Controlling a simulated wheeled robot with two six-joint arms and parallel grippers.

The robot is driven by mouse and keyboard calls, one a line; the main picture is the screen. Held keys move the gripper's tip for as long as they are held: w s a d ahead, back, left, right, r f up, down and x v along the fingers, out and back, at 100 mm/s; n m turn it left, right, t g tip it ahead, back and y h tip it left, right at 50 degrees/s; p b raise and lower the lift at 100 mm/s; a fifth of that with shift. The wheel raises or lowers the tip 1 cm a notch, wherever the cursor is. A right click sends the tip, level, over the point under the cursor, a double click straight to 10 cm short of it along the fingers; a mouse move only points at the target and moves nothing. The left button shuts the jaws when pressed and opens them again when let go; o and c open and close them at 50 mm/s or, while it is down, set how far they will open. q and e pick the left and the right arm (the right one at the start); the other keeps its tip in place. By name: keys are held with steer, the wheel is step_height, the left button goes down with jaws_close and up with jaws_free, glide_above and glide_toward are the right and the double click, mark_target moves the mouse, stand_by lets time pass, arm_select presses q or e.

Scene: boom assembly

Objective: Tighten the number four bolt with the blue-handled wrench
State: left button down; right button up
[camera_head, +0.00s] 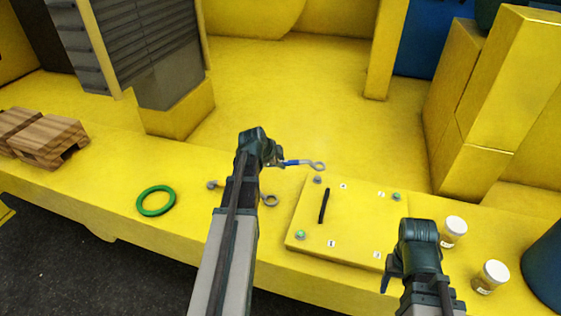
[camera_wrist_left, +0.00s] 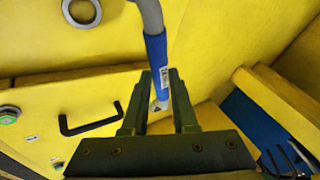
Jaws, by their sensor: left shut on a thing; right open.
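My left gripper (camera_head: 273,156) is shut on the blue-handled wrench (camera_head: 296,162), which also shows between its fingers in the left wrist view (camera_wrist_left: 156,60). The wrench is raised near the plate's far left corner, its grey ring end pointing right in the head view. The yellow plate (camera_head: 365,215) carries a grey-topped bolt (camera_head: 318,180) at its far left corner. Green-marked bolts stand at far right (camera_head: 397,196) and near left (camera_head: 300,235). The small number labels are too small to read. My right gripper (camera_head: 391,268) is open at the plate's near right, hiding that corner.
A black handle (camera_head: 324,206) lies on the plate. Another wrench (camera_head: 269,200) lies partly behind my left arm. A green ring (camera_head: 156,201) and wooden blocks (camera_head: 47,143) are at left. The yellow surface behind is clear.

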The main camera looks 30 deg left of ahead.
arm_select(q)
steer(key=shift+f+b, duration=1.9)
steer(key=shift+f, duration=0.5)
steer(key=shift+f+b, duration=0.7)
steer(key=shift+b, duration=0.3)
steer(key=shift+w+a+m, duration=0.3)
steer(key=shift+w, duration=0.05)
steer(key=shift+w+h, duration=0.1)
steer(key=shift+h, duration=0.2)
steer(key=shift+w+a+m, duration=0.25)
steer(key=shift+w+m, duration=0.05)
steer(key=shift+m, duration=0.1)
